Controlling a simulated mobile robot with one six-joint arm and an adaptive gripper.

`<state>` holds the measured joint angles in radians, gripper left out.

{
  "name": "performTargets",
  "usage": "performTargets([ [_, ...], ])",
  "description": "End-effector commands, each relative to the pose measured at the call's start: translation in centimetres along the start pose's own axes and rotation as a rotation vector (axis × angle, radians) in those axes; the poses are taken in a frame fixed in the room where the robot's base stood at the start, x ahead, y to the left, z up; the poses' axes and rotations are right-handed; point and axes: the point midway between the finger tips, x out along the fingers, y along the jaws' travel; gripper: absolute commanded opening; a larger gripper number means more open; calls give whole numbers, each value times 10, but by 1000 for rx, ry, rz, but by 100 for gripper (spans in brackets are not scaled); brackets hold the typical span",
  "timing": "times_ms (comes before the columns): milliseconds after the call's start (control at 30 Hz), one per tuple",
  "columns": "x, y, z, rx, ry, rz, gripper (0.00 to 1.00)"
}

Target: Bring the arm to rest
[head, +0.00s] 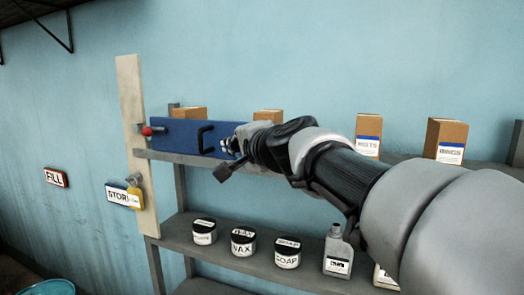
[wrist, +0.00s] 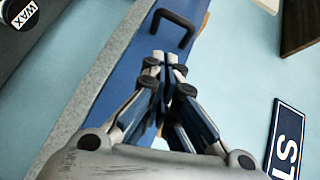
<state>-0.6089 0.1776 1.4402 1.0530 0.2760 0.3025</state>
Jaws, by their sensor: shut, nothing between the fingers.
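My arm reaches in from the right side of the head view, raised in front of the shelving. My gripper (head: 230,148) is at its far end, near the right part of a blue panel (head: 175,136) with a black handle (head: 205,139). In the wrist view my gripper (wrist: 164,58) has its fingertips together with nothing between them. The black handle (wrist: 176,27) lies just beyond the tips there, apart from them in the picture. The blue panel (wrist: 128,68) runs behind the fingers. The arm hides part of the shelves.
A grey shelf (head: 200,241) holds black-lidded tins (head: 243,243) and a grey bottle (head: 338,252). Cardboard boxes (head: 445,139) stand above. A wooden post (head: 132,130) at left has a red-knobbed latch (head: 147,131) and a yellow padlock (head: 134,197) beside it.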

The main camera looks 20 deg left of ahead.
Motion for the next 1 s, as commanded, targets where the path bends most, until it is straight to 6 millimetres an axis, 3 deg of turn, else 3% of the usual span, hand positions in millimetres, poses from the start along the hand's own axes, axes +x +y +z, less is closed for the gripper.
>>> performTargets([
  [100,-22,1,0,0,1,0,0],
  [333,-44,5,-1,-8,2,7,0],
  [467,-69,40,-9,-87,5,66,0],
  [567,-104,95,-16,-196,4,162,0],
  [733,-177,206,-19,-383,-21,376,0],
  [1000,-296,375,-2,-579,-106,731,0],
])
